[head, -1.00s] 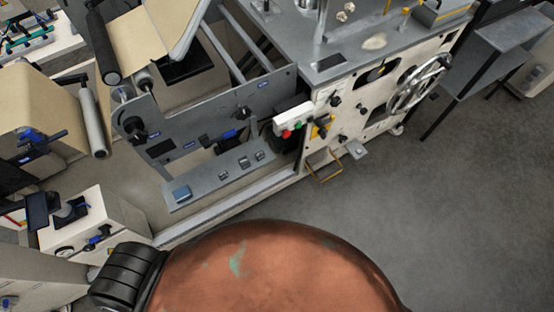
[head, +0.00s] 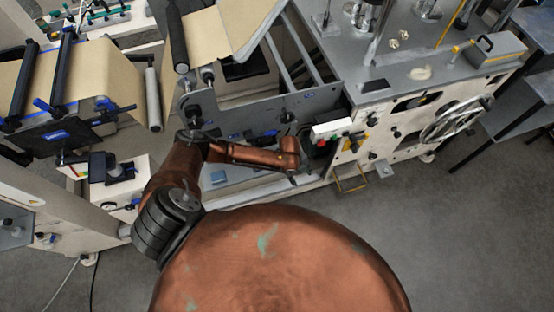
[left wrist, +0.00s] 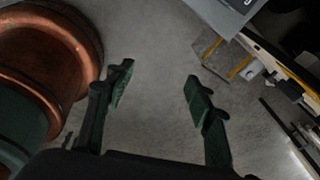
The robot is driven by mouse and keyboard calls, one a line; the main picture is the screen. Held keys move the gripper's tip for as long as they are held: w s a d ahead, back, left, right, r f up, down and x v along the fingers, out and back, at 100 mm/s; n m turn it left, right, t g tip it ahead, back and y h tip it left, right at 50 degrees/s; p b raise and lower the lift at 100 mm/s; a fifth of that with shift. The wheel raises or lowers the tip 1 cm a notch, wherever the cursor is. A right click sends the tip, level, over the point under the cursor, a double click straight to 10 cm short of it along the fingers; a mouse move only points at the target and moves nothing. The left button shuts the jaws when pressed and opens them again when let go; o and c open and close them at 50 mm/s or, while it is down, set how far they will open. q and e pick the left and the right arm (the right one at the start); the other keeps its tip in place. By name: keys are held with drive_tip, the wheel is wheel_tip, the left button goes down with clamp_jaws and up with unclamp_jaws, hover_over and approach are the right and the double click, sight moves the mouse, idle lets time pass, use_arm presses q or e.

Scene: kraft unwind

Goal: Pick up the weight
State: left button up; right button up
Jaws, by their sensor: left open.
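I cannot make out for certain which thing is the weight in either view. Small pale metal pieces (head: 399,40) lie on the grey top of the machine, too small to identify. In the left wrist view my left gripper (left wrist: 158,83) is open and empty, its two dark fingers apart over bare grey floor. In the head view my left arm reaches across the front of the machine, and its gripper is mostly hidden near the wrist. My right gripper is in neither view.
The machine's white front (head: 388,130) carries a handwheel (head: 457,118) and a yellow bracket (head: 351,180) near the floor. The bracket (left wrist: 212,46) also shows in the left wrist view. Rolls of brown paper (head: 108,72) are at the left. Grey floor (head: 460,230) is clear at right.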

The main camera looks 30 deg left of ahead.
use_arm(q)
drive_tip(key=a+r+m+y, duration=0.1)
drive_tip(key=a+r, duration=0.1)
drive_tip(key=a, duration=0.2)
drive_tip(key=w+a+r+m, duration=0.1)
drive_tip(key=a+r, duration=0.1)
drive_tip(key=a, duration=0.3)
drive_tip(key=w+a+r+m+g+y+p, duration=0.1)
drive_tip(key=a+r, duration=0.2)
drive_tip(key=a, duration=0.1)
drive_tip(key=shift+w+a+m+y, duration=0.1)
drive_tip(key=shift+a+m+y, duration=0.2)
drive_tip(key=shift+a+f, duration=0.15)
drive_tip(key=shift+f, duration=0.1)
drive_tip(key=f, duration=0.7)
drive_tip(key=shift+d, duration=0.25)
drive_tip(key=shift+c, duration=0.6)
clamp_jaws()
